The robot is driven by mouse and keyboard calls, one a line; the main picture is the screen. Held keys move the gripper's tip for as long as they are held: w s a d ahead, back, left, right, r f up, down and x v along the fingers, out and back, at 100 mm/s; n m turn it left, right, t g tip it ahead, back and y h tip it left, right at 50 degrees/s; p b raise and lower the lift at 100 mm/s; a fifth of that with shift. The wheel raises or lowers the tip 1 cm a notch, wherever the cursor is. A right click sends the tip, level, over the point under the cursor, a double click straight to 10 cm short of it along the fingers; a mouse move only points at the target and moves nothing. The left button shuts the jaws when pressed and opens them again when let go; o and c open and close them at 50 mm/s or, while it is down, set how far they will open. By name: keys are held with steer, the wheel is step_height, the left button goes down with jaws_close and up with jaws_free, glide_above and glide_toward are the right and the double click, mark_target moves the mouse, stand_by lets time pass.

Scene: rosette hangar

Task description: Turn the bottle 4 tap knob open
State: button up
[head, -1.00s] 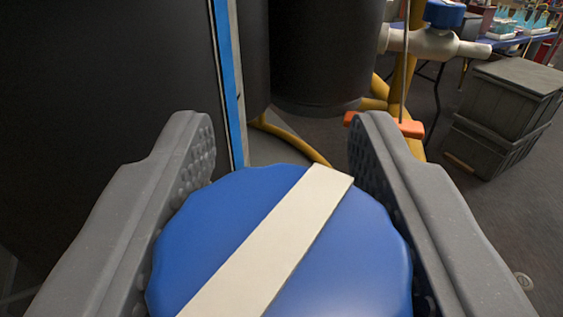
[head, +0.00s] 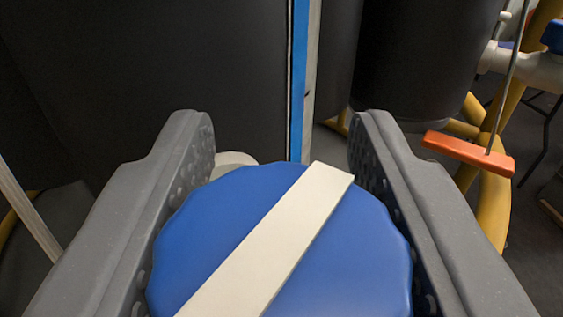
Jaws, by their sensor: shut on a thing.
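A blue round knob (head: 195,240) with a scalloped rim and a pale stripe (head: 265,245) across its face fills the lower middle of the head view. The stripe runs diagonally from lower left to upper right. My gripper (head: 282,165) is shut on the knob, with one grey padded finger on each side of it. A pale pipe end shows just behind the knob's far left edge. The rest of the tap under the knob is hidden. No bottle number is visible.
Large dark bottles (head: 150,80) stand close behind, with a blue and white vertical strip (head: 299,80) between them. At right are an orange bar (head: 468,153) on a thin rod, yellow tubing (head: 494,200) and another white tap (head: 525,66) with a blue knob.

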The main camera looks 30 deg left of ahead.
steer(key=shift+r+n+g+y+p, duration=0.1)
steer(key=shift+n+g+y+p, duration=0.3)
steer(key=shift+y+p, duration=0.55)
steer(key=shift+h, duration=0.25)
steer(key=o, duration=1)
steer(key=shift+d, duration=0.1)
steer(key=shift+c, duration=0.2)
steer(key=shift+s, duration=0.1)
steer(key=b+v, duration=0.1)
steer(key=v, duration=1.2)
steer(key=shift+s, duration=0.25)
steer(key=shift+d, duration=0.1)
